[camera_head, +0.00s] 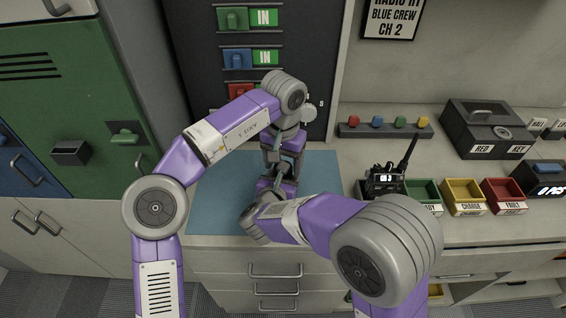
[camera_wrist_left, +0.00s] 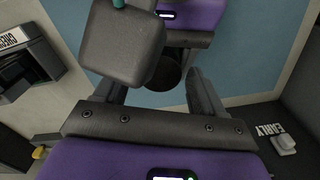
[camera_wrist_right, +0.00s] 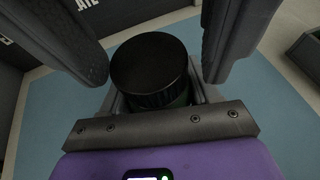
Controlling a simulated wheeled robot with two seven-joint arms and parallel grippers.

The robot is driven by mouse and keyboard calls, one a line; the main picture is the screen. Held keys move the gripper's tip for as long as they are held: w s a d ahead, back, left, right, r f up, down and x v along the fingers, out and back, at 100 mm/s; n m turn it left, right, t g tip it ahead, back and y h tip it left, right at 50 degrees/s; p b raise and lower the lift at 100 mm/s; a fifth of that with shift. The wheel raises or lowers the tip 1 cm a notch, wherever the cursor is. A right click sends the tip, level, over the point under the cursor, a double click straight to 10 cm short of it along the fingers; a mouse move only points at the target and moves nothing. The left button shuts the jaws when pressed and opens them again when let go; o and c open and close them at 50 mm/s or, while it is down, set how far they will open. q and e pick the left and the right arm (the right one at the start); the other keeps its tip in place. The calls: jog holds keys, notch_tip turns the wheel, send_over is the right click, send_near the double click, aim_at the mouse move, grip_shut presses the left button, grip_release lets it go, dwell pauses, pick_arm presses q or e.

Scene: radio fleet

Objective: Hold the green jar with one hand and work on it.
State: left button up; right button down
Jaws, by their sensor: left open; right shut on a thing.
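The jar (camera_wrist_right: 150,65) shows in the right wrist view as a round black lid, with a sliver of green body beneath it. My right gripper (camera_head: 276,181) is shut on the jar over the blue mat. My left gripper (camera_head: 281,157) is open and faces the right one closely from the far side. In the right wrist view two large dark fingers stand on either side of the lid, apart from it. In the left wrist view a dark round end (camera_wrist_left: 168,72) shows between my left fingers, partly behind a grey finger block. In the head view the grippers mostly hide the jar.
The blue mat (camera_head: 215,205) lies on the counter. A black radio (camera_head: 384,182) stands to its right, beside green, yellow (camera_head: 464,196) and red (camera_head: 503,196) bins. A black lock box (camera_head: 490,128) and a strip of coloured knobs (camera_head: 384,129) stand behind. The mat's left side is clear.

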pick_arm(q)
jog(key=shift+f, duration=0.1)
jog(key=c, duration=1.1)
jog(key=n, duration=0.7)
jog(key=o, duration=1.2)
jog(key=shift+a, duration=0.1)
jog(key=shift+r, duration=2.35)
jog(key=shift+c, duration=0.5)
jog(key=shift+d+r+m, duration=0.15)
jog(key=shift+r+m, duration=0.4)
jog(key=shift+r, duration=0.25)
jog(key=shift+d+r+m, duration=0.15)
jog(key=shift+r+m, duration=0.4)
jog(key=shift+r, duration=0.2)
jog(key=shift+f, duration=3.9)
